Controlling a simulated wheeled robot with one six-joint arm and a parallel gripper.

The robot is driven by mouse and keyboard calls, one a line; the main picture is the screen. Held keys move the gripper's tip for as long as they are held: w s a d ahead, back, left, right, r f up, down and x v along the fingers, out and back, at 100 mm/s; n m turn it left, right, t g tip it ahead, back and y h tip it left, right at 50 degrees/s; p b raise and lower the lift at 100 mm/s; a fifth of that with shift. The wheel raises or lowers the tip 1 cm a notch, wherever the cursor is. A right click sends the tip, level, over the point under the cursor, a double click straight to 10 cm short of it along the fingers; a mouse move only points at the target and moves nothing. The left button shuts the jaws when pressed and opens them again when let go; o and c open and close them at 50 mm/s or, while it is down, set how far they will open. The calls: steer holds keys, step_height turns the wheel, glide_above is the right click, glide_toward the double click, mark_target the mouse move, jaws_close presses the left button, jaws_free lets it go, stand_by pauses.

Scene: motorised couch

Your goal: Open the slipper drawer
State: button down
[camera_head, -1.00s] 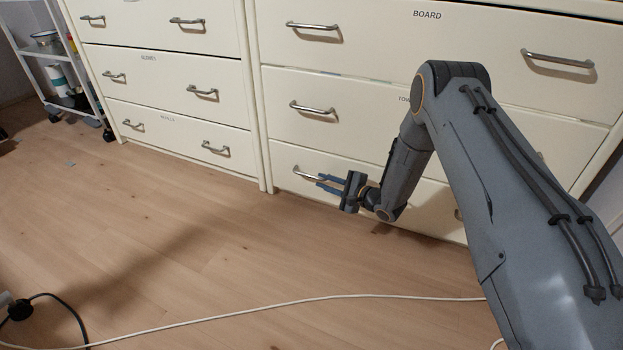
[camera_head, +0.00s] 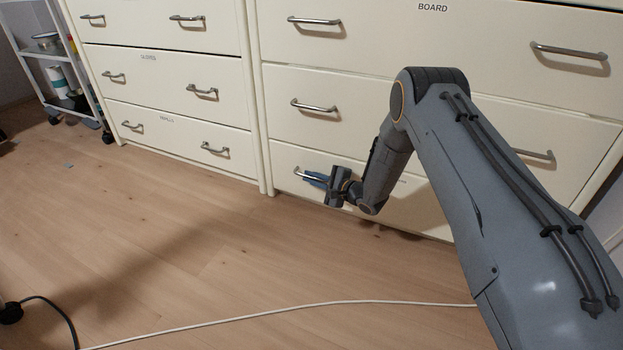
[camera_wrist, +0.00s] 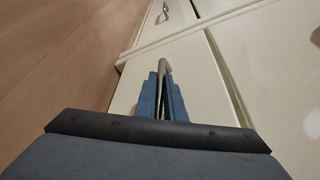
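The cream bottom drawer (camera_head: 283,168) of the right-hand chest looks closed in the head view. My gripper (camera_head: 314,179) is at this drawer's left metal handle (camera_head: 299,172). In the wrist view, the handle (camera_wrist: 165,65) runs between the two blue fingers of my gripper (camera_wrist: 163,95), which are close together on it. The drawer front (camera_wrist: 195,70) lies beneath the fingers. The drawer's right handle is hidden by my arm.
The top drawer, labelled BOARD (camera_head: 390,40), and the middle drawer (camera_head: 285,95) are shut. Another chest (camera_head: 170,65) stands to the left, with a white trolley (camera_head: 75,85) beyond it.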

steer(key=s+a+p, duration=0.4)
steer(key=s+p, duration=0.3)
steer(key=s, duration=0.5)
steer(key=s+a+p, duration=0.5)
steer(key=s+p, duration=0.2)
steer(key=s, duration=0.5)
steer(key=shift+s, duration=0.3)
steer(key=c, duration=2.1)
jaws_free()
steer(key=shift+d, duration=0.1)
steer(key=p+v, duration=0.3)
steer(key=v, duration=0.4)
steer(key=shift+s+d+r, duration=0.1)
steer(key=shift+s+d, duration=0.15)
steer(key=shift+d, duration=0.05)
